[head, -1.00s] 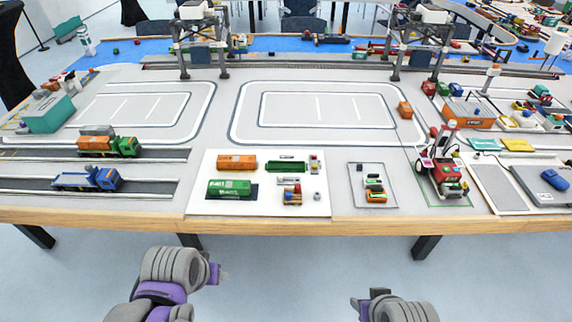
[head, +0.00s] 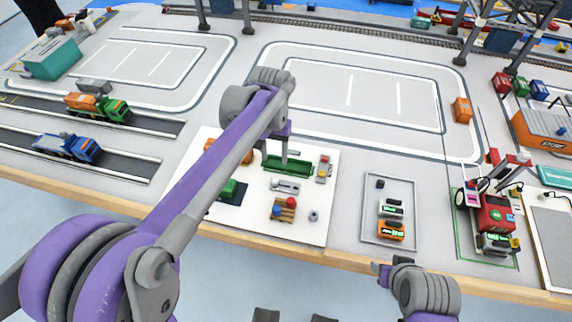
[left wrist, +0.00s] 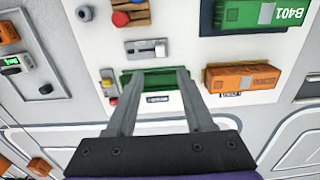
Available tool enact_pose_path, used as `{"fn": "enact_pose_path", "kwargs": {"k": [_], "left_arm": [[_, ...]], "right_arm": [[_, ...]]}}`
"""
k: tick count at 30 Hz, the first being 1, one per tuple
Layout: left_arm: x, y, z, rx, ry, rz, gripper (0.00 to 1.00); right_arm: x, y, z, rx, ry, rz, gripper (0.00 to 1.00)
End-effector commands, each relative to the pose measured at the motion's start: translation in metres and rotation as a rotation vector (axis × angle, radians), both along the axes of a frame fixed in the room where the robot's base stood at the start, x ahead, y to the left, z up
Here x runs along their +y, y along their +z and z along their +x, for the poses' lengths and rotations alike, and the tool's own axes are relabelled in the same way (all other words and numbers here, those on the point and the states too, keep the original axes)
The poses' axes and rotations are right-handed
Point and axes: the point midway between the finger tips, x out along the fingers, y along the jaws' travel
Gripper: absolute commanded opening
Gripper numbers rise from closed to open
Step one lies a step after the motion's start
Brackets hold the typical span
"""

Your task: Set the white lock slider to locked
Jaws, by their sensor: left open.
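The lock slider (head: 285,186), a small grey-white block with a pale knob, lies on the white panel (head: 318,222) between the green tray (head: 290,167) and a small wooden block. It also shows in the left wrist view (left wrist: 147,49), its knob toward the right of its slot there. My left gripper (head: 277,154) is over the green tray, just behind the slider in the head view. In the left wrist view its two fingers (left wrist: 158,74) are apart, with the green tray below them and nothing held. My right gripper (head: 382,270) is at the table's front edge, its jaws unclear.
The panel also bears a wooden block with red and blue knobs (head: 284,209), a red-and-yellow switch strip (head: 324,169) and an orange container (left wrist: 241,77). A grey tray with small devices (head: 370,225) is to the right.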

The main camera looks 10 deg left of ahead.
Motion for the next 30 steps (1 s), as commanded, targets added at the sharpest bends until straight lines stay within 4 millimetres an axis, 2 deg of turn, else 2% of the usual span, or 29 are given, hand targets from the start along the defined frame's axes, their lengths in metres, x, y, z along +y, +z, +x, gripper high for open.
{"fn": "enact_pose_path", "kwargs": {"k": [5, 18, 24, 30], "left_arm": [[0.000, -0.014, 0.001, 0.004, 0.000, 0.000, 0.53], [0.000, -0.091, 0.001, 0.003, 0.000, 0.000, 0.53], [0.000, -0.107, 0.001, 0.002, 0.000, 0.000, 0.53], [0.000, -0.109, 0.001, 0.002, 0.000, 0.000, 0.53]], "right_arm": [[0.000, -0.002, -0.001, 0.001, 0.000, 0.000, 0.50], [0.000, -0.010, -0.002, 0.003, 0.000, 0.000, 0.50], [0.000, -0.012, -0.002, 0.004, 0.000, 0.000, 0.50], [0.000, -0.012, -0.002, 0.004, 0.000, 0.000, 0.50]]}}
